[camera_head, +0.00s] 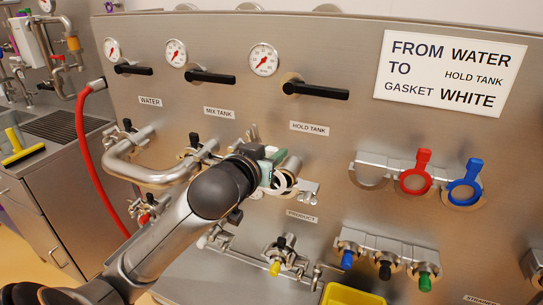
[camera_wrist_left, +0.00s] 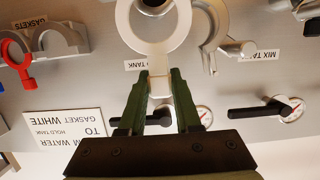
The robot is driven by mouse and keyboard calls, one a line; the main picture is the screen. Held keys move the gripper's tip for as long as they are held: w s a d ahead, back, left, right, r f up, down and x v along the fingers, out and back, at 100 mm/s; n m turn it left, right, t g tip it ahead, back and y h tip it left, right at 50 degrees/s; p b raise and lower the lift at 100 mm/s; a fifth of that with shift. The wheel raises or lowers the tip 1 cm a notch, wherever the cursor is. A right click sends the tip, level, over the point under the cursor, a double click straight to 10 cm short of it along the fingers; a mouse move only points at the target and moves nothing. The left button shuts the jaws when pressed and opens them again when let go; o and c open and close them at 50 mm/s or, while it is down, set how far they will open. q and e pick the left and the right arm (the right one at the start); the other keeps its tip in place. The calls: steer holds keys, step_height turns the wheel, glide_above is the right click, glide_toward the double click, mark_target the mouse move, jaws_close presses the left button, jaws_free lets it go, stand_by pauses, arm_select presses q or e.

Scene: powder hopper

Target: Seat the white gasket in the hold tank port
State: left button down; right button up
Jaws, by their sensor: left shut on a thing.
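The white gasket (camera_wrist_left: 181,35) is a ring with a tab, seen large at the top of the left wrist view. My left gripper (camera_wrist_left: 160,88) is shut on its tab. In the head view the gasket (camera_head: 283,183) shows only partly beside my left gripper (camera_head: 268,168), below the HOLD TANK label. A metal port with a dark opening (camera_wrist_left: 152,6), apparently the hold tank port, shows through the ring. I cannot tell whether the ring touches it. Open clamp parts (camera_head: 310,188) are beside the ring. My right gripper is not in view.
The gasket rack holds a red gasket (camera_head: 415,178) and a blue gasket (camera_head: 465,187), with an empty cradle (camera_head: 370,172) at left. A bent steel pipe (camera_head: 150,178) lies left of my arm. Black valve handles (camera_head: 320,91) stick out above. A yellow bin (camera_head: 350,296) is below.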

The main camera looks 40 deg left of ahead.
arm_select(q)
steer(key=b, duration=0.1)
glide_above(295, 177)
steer(key=s+a, duration=0.2)
steer(key=a, duration=0.1)
steer(key=shift+w+d+f+b, duration=0.1)
steer(key=shift+w+f+b, duration=0.1)
steer(key=shift+f+b, duration=0.45)
steer(key=shift+w+a+f+b, duration=0.15)
steer(key=shift+f+b, duration=0.2)
steer(key=shift+f, duration=0.6)
steer(key=shift+w+d+f+b, duration=0.2)
steer(key=shift+f+b, duration=0.3)
steer(key=shift+f, duration=0.3)
steer(key=shift+f, duration=0.5)
steer(key=c, duration=0.5)
jaws_free()
